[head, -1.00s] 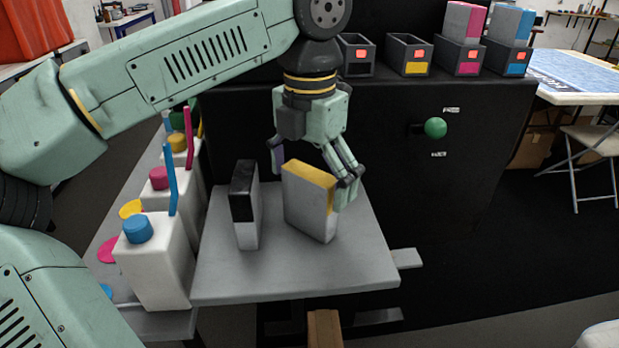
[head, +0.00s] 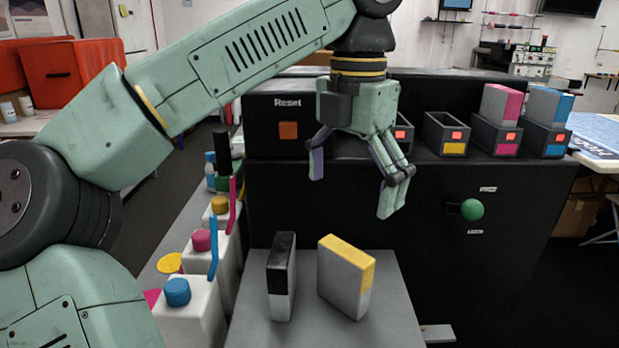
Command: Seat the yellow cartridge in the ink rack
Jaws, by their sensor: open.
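The yellow cartridge (head: 345,278), a pale box with a yellow top band, stands upright on the grey shelf (head: 390,325). My gripper (head: 352,188) is open and empty, well above the shelf and clear of the cartridge, in front of the black machine. The ink rack is a row of dark slots on top of the machine. The yellow-marked slot (head: 446,134) looks empty. To its right, the magenta slot (head: 496,137) and the cyan slot (head: 545,138) hold cartridges. Another slot (head: 403,136) is partly hidden behind my gripper.
A black-topped cartridge (head: 282,277) stands upright just left of the yellow one. Bottles with coloured caps (head: 178,292) line the left side. A green knob (head: 472,209) sticks out of the machine (head: 300,215), and an orange square (head: 288,131) sits below the word Reset.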

